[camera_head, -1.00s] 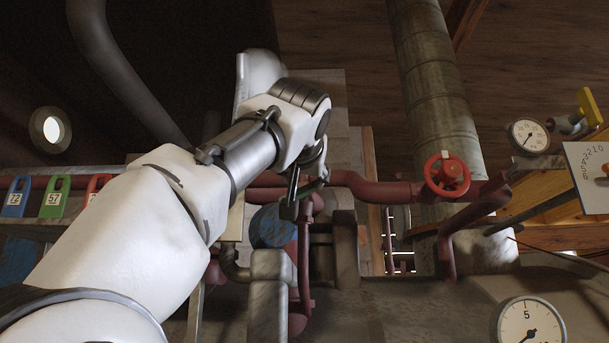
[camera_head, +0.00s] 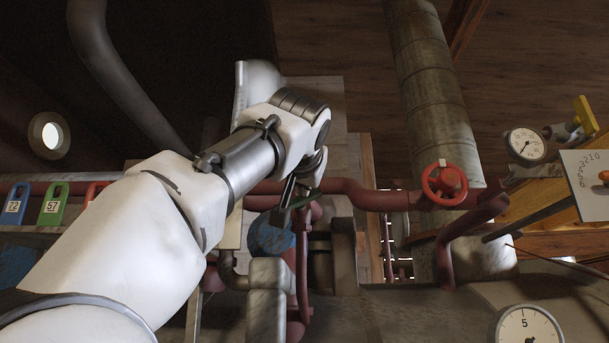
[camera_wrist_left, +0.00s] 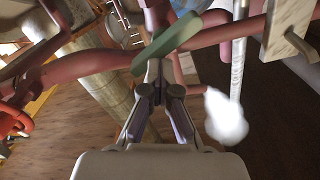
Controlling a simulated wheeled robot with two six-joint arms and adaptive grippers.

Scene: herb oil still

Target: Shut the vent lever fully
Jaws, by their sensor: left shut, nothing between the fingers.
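The vent lever, seen as a green bar (camera_wrist_left: 168,43), lies slanted across the pipework in the left wrist view. In the head view only a thin green edge of it (camera_head: 304,201) shows beside my fingers. My left gripper (camera_head: 281,216) is shut and empty, pointing down at the pipes. In the left wrist view its closed fingertips (camera_wrist_left: 157,68) meet the near side of the green bar in the picture; I cannot tell whether they touch it. My right gripper is not in view.
A red handwheel (camera_head: 444,184) sits on the red pipe to the right. Gauges (camera_head: 526,145) and a numbered plate (camera_head: 590,180) stand further right. Coloured tags (camera_head: 54,204) hang at left. A white puff (camera_wrist_left: 226,118) shows beside a pipe in the wrist view.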

